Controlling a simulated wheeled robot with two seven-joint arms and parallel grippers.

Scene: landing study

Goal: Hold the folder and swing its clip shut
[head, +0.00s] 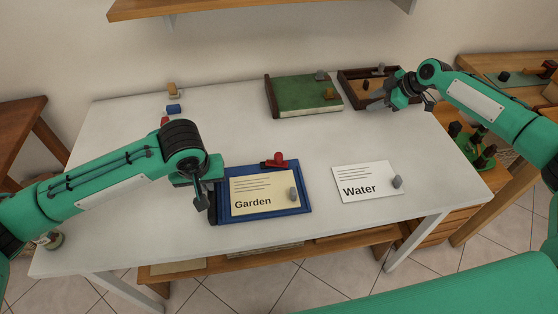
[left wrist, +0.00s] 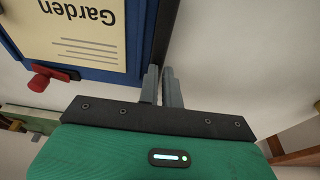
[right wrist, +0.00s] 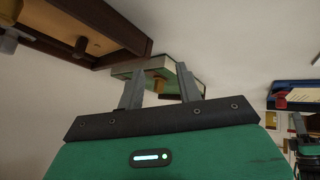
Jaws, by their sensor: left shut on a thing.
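A blue folder (head: 307,207) lies on the white table with a cream "Garden" sheet (head: 262,184) on it and a red clip (head: 274,160) at its far edge. The clip also shows in the left wrist view (left wrist: 52,78). I cannot tell how far the clip is swung. My left gripper (head: 211,208) is shut on the folder's left edge; in the left wrist view its fingers (left wrist: 162,72) are close together at the dark edge. My right gripper (head: 376,104) is open and empty, away from the folder, near the wooden tray at the back right.
A white "Water" card (head: 355,195) with a grey piece lies right of the folder. A green book (head: 297,92) and a brown wooden tray (head: 350,94) stand at the back. Small blocks, one of them blue (head: 174,109), lie at back left. The table's middle is clear.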

